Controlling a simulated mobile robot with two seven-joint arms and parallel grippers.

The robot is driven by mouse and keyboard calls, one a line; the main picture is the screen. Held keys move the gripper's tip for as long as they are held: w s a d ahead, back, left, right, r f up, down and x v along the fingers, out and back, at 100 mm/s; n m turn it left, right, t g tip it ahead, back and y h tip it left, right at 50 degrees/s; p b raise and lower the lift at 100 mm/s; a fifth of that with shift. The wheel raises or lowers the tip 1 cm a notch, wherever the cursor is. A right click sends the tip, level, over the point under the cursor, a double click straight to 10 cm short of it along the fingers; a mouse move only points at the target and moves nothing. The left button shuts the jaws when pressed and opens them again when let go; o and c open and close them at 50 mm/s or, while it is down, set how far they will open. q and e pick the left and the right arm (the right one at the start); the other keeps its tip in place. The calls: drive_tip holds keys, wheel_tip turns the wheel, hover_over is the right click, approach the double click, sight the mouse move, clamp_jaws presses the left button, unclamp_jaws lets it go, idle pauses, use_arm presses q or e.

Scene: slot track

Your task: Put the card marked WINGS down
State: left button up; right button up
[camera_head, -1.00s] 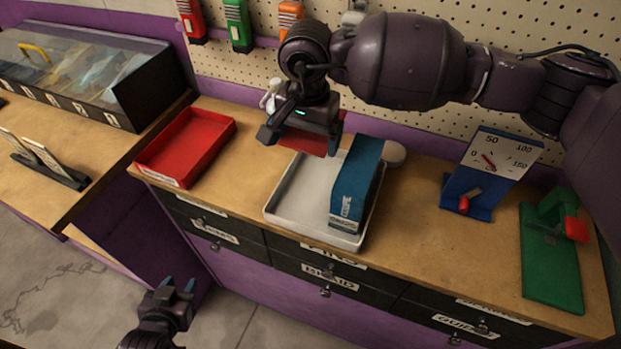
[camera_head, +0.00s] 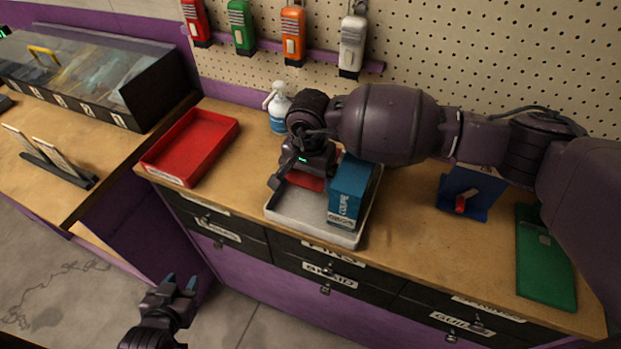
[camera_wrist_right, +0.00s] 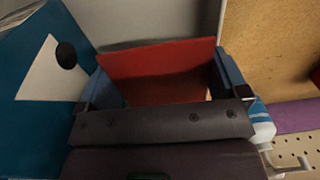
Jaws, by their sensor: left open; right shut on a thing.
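My right gripper (camera_head: 303,176) is low over the left part of the white tray (camera_head: 287,222), next to a blue box (camera_head: 347,192). It is shut on a flat red thing, probably the card (camera_wrist_right: 158,73), which shows between both fingers in the right wrist view. No WINGS marking is readable on its visible face. I cannot tell whether its lower edge touches the tray. My left gripper (camera_head: 181,284) is open and empty, over the floor in front of the bench.
A red tray (camera_head: 190,150) lies left of the white tray, with a spray bottle (camera_head: 279,108) behind. A blue gauge stand (camera_head: 468,190) and a green plate (camera_head: 541,258) are at right. Cards stand in a rack (camera_head: 55,165) on the left bench.

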sight(309, 175)
use_arm(q)
drive_tip(key=shift+f+b, duration=0.35)
drive_tip(key=shift+f, duration=0.15)
use_arm(e)
drive_tip(key=shift+s+d+f, duration=0.15)
drive_tip(key=shift+s+f, duration=0.1)
drive_tip(key=shift+f, duration=0.5)
drive_tip(key=shift+s+d+f, duration=0.15)
drive_tip(key=shift+s+f, duration=0.1)
drive_tip(key=shift+f, duration=0.5)
drive_tip(key=o, duration=0.6)
drive_tip(key=shift+w+a+f+g, duration=0.1)
drive_tip(key=shift+w+f+g, duration=0.1)
drive_tip(key=shift+g, duration=0.1)
drive_tip(key=shift+o, duration=0.2)
drive_tip(key=shift+w, duration=0.2)
use_arm(q)
drive_tip(key=shift+w+a, duration=0.15)
drive_tip(key=shift+w, duration=0.3)
use_arm(e)
drive_tip(key=shift+r, duration=0.2)
drive_tip(key=shift+a, duration=0.1)
use_arm(q)
drive_tip(key=shift+s, duration=0.15)
use_arm(e)
drive_tip(key=shift+r, duration=0.15)
